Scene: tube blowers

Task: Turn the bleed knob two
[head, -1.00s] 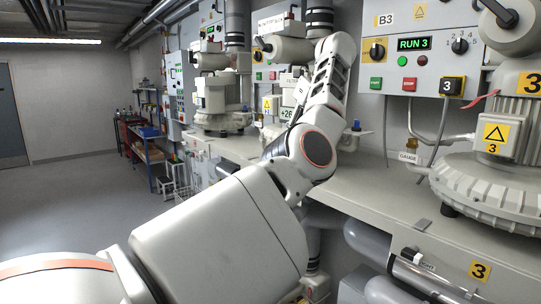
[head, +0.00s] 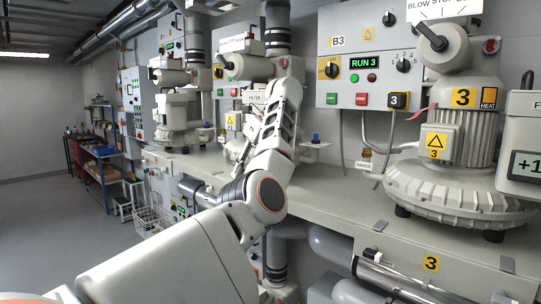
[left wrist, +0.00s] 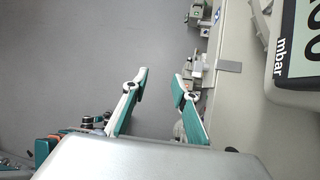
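A small blue-topped fitting (head: 316,137) stands at the bench beside the second blower; I cannot tell whether it is bleed knob two. The second blower (head: 231,120) is partly hidden behind my left arm. My left arm reaches up and away across the head view, and its gripper is hidden there. In the left wrist view my left gripper (left wrist: 161,76) shows two teal-and-white fingers spread apart with nothing between them. My right gripper is in neither view.
A gauge (head: 522,150) is at the right edge. In the left wrist view a mbar display (left wrist: 300,50) is close at upper right. Open floor (head: 40,215) lies left.

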